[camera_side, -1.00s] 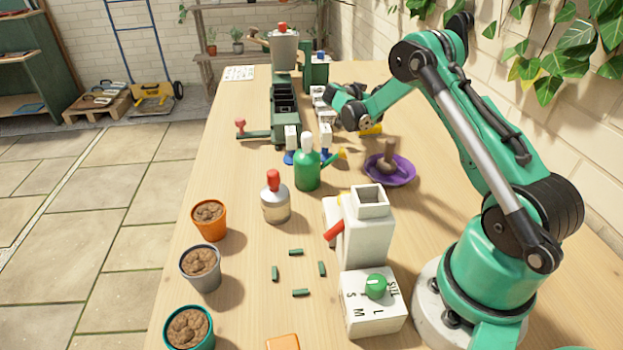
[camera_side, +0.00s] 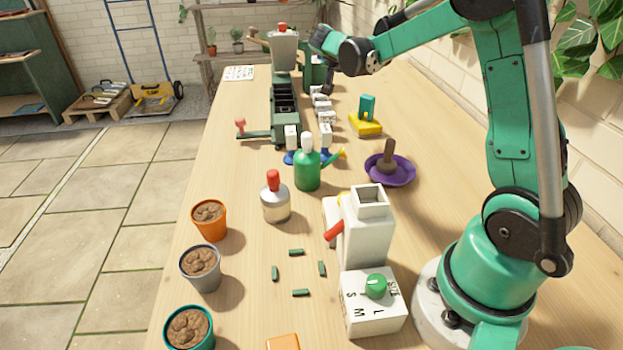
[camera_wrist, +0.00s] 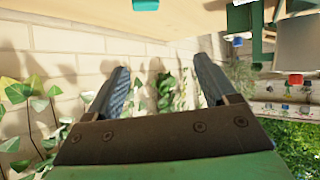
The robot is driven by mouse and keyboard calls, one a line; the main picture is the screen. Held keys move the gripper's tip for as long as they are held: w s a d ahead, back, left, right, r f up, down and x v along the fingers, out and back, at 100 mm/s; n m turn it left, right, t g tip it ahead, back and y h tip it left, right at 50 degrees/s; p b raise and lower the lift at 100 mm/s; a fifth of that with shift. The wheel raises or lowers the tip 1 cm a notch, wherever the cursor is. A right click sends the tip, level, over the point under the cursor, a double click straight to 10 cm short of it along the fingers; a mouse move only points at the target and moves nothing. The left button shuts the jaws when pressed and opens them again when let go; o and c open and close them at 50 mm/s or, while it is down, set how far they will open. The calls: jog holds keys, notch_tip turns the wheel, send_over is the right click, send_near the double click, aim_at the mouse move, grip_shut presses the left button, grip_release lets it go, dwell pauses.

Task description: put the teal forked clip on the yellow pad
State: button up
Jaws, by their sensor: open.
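The teal forked clip (camera_side: 367,107) stands upright on the yellow pad (camera_side: 366,126), toward the far right of the table in the side view. It looks in contact with the pad. My gripper (camera_side: 324,62) is raised above the table, to the upper left of the clip and apart from it. In the wrist view its two fingers (camera_wrist: 160,82) are spread with nothing between them. A small teal piece at the top edge of the wrist view is too cut off to identify.
A green machine with a hopper (camera_side: 284,50) stands left of my gripper. White blocks (camera_side: 323,110) line up beside the pad.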

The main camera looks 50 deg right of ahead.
jog(key=s+a+n+t+y, duration=0.1)
jog(key=s+a+n+y, duration=0.2)
jog(key=a, duration=0.6)
jog(key=s+a+f+n+t+y, duration=0.1)
jog(key=s+a+n+t+y, duration=0.1)
jog(key=s+a+n+y, duration=0.2)
jog(key=s+a+f+n+t+y, duration=0.1)
jog(key=s+a+n+y, duration=0.3)
jog(key=a, duration=1)
jog(key=n+t, duration=0.1)
jog(key=n, duration=0.2)
jog(key=shift+a+n, duration=0.35)
jog(key=shift+n, duration=0.05)
jog(key=shift+f, duration=0.1)
